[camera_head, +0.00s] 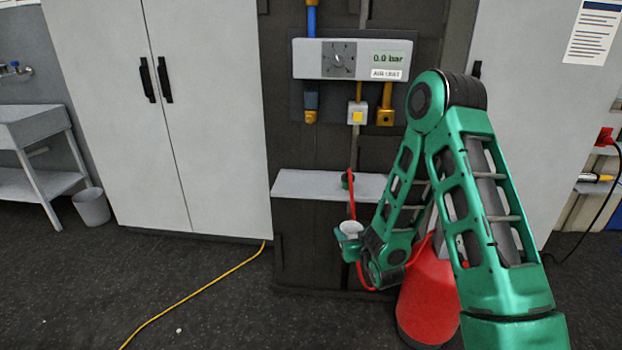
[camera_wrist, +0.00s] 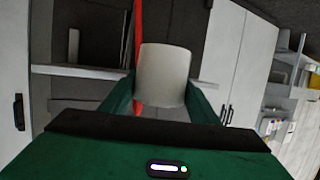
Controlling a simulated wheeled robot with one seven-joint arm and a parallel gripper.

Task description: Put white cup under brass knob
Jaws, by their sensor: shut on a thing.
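The white cup (camera_head: 351,227) is in my gripper (camera_head: 350,240), low in front of the wall panel and just below the grey ledge's height in the head view. In the wrist view the cup (camera_wrist: 163,75) stands between the two green fingers of my gripper (camera_wrist: 161,103), which are shut on it. It looks roughly upright. A brass-coloured fitting (camera_head: 385,116), which looks like the brass knob, hangs under the right side of the gauge box, above and to the right of the cup.
The gauge box (camera_head: 352,60) reads 0.0 bar. Below it are a white block with a yellow square (camera_head: 357,113) and a blue-and-brass fitting (camera_head: 311,102). A grey ledge (camera_head: 305,184), a red hose (camera_head: 352,198) and a red tank (camera_head: 425,300) are near my arm.

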